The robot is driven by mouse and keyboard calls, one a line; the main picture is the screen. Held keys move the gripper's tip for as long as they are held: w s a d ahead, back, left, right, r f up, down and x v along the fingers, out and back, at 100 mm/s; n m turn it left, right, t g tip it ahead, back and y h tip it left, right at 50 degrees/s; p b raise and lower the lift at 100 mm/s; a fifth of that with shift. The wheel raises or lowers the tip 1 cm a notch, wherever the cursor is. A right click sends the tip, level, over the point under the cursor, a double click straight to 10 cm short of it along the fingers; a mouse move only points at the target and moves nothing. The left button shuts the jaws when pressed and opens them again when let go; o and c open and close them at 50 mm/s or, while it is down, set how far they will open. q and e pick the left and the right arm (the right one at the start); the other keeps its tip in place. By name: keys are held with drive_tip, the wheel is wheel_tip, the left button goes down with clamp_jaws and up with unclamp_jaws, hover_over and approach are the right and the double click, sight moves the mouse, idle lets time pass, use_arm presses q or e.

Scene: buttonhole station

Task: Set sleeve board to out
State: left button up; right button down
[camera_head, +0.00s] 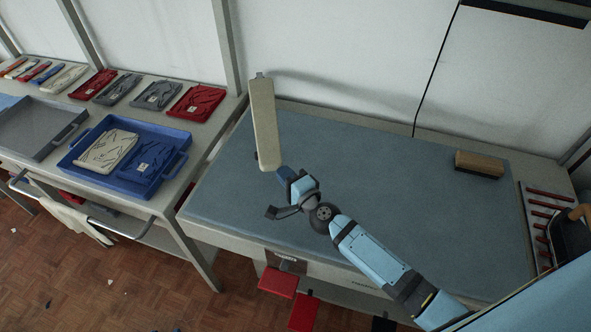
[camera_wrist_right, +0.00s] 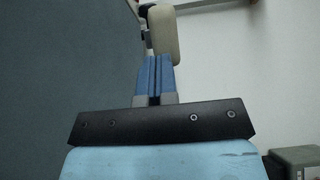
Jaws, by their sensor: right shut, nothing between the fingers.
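The sleeve board (camera_head: 265,128) is a long, narrow, beige padded board with rounded ends. In the head view it stretches from the table's far left edge toward its middle. It also shows in the right wrist view (camera_wrist_right: 166,38), just beyond the fingers. My right gripper (camera_head: 281,172) has its blue fingers together, right by the near end of the board. In the right wrist view the fingers (camera_wrist_right: 154,58) are shut and empty; whether they touch the board I cannot tell. My left gripper is not in view.
The blue-topped worktable (camera_head: 400,190) is mostly clear. A wooden block (camera_head: 479,164) lies at its back right, and an iron (camera_head: 573,235) stands at the right edge. A blue tray (camera_head: 77,158) with folded shirts is on the left table.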

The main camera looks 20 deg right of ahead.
drive_tip(key=shift+w+a+p, duration=0.15)
drive_tip(key=shift+a, duration=0.55)
drive_tip(key=shift+w+a+p, duration=0.1)
drive_tip(key=shift+a+p, duration=0.05)
drive_tip(key=shift+a, duration=0.5)
